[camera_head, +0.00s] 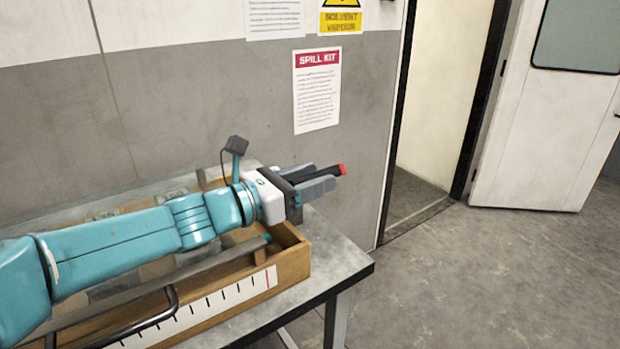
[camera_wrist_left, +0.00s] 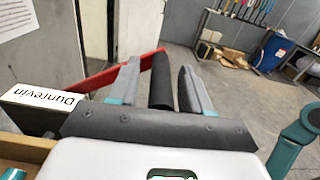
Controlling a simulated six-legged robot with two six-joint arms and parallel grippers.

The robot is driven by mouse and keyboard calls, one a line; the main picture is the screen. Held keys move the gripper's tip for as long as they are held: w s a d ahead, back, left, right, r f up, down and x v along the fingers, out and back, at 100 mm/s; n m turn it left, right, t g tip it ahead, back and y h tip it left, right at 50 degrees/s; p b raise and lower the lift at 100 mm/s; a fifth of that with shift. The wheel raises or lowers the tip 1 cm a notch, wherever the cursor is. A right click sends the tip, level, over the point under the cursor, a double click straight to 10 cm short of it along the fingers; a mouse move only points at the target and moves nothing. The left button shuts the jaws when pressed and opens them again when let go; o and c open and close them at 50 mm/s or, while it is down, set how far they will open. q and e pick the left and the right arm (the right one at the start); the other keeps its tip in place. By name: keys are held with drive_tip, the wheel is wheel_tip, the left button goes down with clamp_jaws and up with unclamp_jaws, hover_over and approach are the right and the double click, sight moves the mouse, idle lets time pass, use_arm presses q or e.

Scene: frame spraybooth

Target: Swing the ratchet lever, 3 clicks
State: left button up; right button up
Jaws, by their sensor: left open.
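My left gripper (camera_head: 325,179) reaches in from the left above the right end of a wooden fixture (camera_head: 293,262). It is open, and its two grey fingers also show in the left wrist view (camera_wrist_left: 158,82). The black handle (camera_wrist_left: 162,80) of the ratchet lever lies between the fingers, with a gap on its right side; contact on its left side is unclear. A red bar (camera_wrist_left: 92,81) runs from the left behind the left finger to the handle's far end. A red tip (camera_head: 343,169) shows past the fingers in the head view. My right gripper is not seen.
The fixture stands on a grey metal table (camera_head: 345,262) with a black edge; a bent metal handle (camera_head: 150,322) is at its front. A box labelled "Dunrevin" (camera_wrist_left: 42,98) is close left of the gripper. A wall with posters (camera_head: 317,90) stands behind; open floor lies right.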

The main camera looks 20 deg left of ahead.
use_arm(q)
clamp_jaws()
drive_tip(key=shift+r, duration=0.1)
drive_tip(key=shift+w+a+r+n+p, duration=0.2)
drive_tip(key=shift+r+n+p, duration=0.1)
drive_tip(key=shift+r+p, duration=0.3)
drive_tip(key=w+a+r+n+p, duration=0.7)
drive_tip(key=a+p, duration=0.5)
drive_tip(key=p, duration=0.5)
drive_tip(key=shift+w+a+n, duration=0.3)
drive_tip(key=shift+w+n, duration=1.05)
drive_tip(key=shift+n, duration=0.35)
